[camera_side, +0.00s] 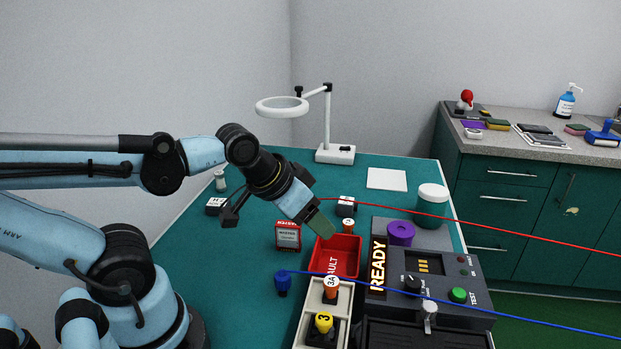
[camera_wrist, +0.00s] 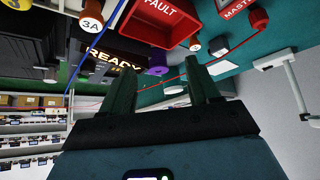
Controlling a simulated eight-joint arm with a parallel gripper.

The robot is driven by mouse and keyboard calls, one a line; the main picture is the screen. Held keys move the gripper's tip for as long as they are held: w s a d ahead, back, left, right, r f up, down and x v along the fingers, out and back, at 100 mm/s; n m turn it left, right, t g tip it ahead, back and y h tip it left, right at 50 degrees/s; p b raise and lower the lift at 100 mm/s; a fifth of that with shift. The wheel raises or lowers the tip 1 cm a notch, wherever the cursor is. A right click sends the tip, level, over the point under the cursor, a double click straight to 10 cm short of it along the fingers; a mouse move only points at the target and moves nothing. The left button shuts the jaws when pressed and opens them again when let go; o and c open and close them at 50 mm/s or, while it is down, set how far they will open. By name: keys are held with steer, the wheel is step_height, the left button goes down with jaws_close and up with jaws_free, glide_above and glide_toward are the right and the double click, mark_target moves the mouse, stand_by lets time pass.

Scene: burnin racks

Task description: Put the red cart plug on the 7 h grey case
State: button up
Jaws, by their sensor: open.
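A red plug (camera_wrist: 258,18) shows at the top of the wrist view, and a red cable (camera_side: 470,231) seems to lead to it. In the side view the cable passes behind my gripper (camera_side: 318,226), and I cannot make out the plug there. My gripper is open and empty, its green fingers over the table near the red FAULT bin (camera_side: 355,242). In the wrist view its fingers (camera_wrist: 163,90) stand apart. Two small dark cases with white labels, one at left (camera_side: 216,206) and one behind the bin (camera_side: 347,204), are too small to read, so I cannot tell which is the 7 h case.
A red MASTER box (camera_side: 288,236) stands left of the bin. A blue plug (camera_side: 283,283) and a rack with orange 3A and yellow 3 caps (camera_side: 344,300) are in front. The READY console (camera_side: 440,285) is right, under a blue cable (camera_side: 520,313). A lamp (camera_side: 335,153) stands behind.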

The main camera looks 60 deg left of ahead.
stand_by(0.4)
steer(key=w+a+f+g, duration=0.1)
steer(key=w+a+g, duration=0.25)
steer(key=a, duration=0.65)
steer(key=w+a+g, duration=0.2)
steer(key=w+a, duration=0.3)
steer(key=a, duration=0.5)
steer(key=shift+n, duration=0.4)
steer(key=f, duration=0.6)
steer(key=shift+w+f, duration=0.5)
steer(key=shift+f, duration=0.65)
steer(key=shift+w+f, duration=0.25)
steer(key=shift+f, duration=0.65)
steer(key=shift+w+f, duration=0.2)
steer(key=shift+f, duration=0.65)
steer(key=shift+c, duration=0.2)
jaws_close()
steer(key=shift+r, duration=0.1)
